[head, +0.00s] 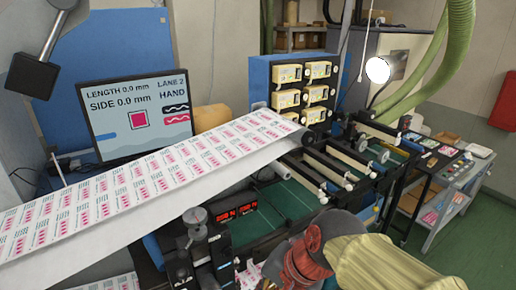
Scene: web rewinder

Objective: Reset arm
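Part of my arm shows at the bottom right of the head view: a yellowish covered link, a grey joint, and a dark and reddish section that runs down towards the lower edge. My gripper itself does not show, so I cannot see its fingers or whether it holds anything. The arm is in front of the web rewinder (285,205), close to its near side.
A printed label web (140,185) slopes across the left and middle. A monitor (135,115) stands behind it. A lamp (377,70) and green hoses (455,45) are at upper right. A grey cart (455,185) stands right; floor beyond it is clear.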

